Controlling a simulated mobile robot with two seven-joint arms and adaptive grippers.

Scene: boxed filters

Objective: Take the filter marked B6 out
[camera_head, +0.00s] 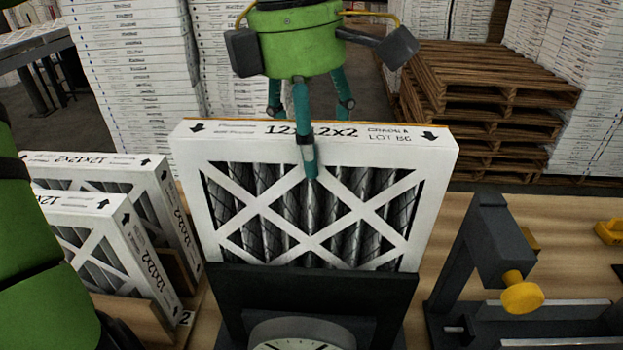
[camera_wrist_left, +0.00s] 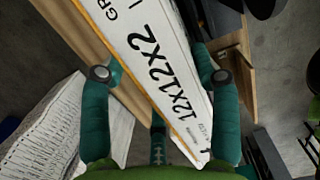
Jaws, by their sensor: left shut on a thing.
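The filter marked LOT B6 (camera_head: 302,237) is a white-framed square with dark pleats and a white X lattice. It stands upright in the middle of the head view, and its top edge reads 12x12x2. Its lower part is hidden behind a dark plate (camera_head: 310,290) with a dial (camera_head: 300,335) in front. My left gripper (camera_head: 308,135), green with teal fingers, is above it and shut on its top edge, one finger on the front face and the others behind. The left wrist view shows the filter's printed edge (camera_wrist_left: 160,60) between the fingers (camera_wrist_left: 160,105). My right gripper is not in view.
Two more white filters (camera_head: 82,225) (camera_head: 110,172) stand in wooden slots at the left, close by. A dark fixture with a yellow knob (camera_head: 523,297) stands at the right. Wooden pallets (camera_head: 490,85) and stacked white boxes (camera_head: 135,60) are behind the wooden table.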

